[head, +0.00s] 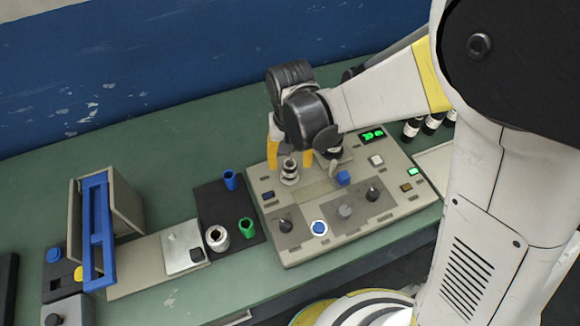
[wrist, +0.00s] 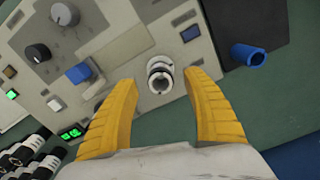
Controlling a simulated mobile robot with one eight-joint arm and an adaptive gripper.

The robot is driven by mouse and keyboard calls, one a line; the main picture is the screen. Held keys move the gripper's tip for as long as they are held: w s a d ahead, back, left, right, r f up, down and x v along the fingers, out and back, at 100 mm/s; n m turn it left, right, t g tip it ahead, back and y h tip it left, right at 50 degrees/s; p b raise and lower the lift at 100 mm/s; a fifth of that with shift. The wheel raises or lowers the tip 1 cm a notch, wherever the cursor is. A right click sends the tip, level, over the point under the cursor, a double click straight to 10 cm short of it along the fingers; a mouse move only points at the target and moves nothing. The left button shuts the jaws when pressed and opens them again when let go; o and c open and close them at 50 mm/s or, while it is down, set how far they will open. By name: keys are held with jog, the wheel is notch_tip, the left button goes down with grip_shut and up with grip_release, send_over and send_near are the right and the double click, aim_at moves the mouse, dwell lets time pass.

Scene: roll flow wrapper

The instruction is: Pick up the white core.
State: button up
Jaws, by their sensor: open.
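A short whitish cylinder with dark bands (head: 290,172) stands upright on the grey control panel; it also shows in the wrist view (wrist: 160,75), between and just beyond the yellow fingertips. A second white cylinder with a dark hollow top (head: 217,238) stands at the front left of the black mat. I cannot tell for sure which of the two is the white core. My gripper (head: 291,160) is open above the panel, with its fingers either side of the banded cylinder. In the wrist view the gripper (wrist: 161,82) has nothing clasped, and clear gaps show beside the cylinder.
A blue tube (head: 230,180) and a green one (head: 247,228) stand on the black mat (head: 215,200). The grey panel (head: 290,250) carries knobs and buttons. A blue frame (head: 96,230) stands at left. Dark bottles (head: 431,124) stand at back right.

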notch_tip(320, 180, down, 3)
jog(key=shift+b, duration=0.4)
jog(key=c, duration=1.1)
jog(key=shift+r, duration=0.2)
jog(key=shift+c, duration=0.2)
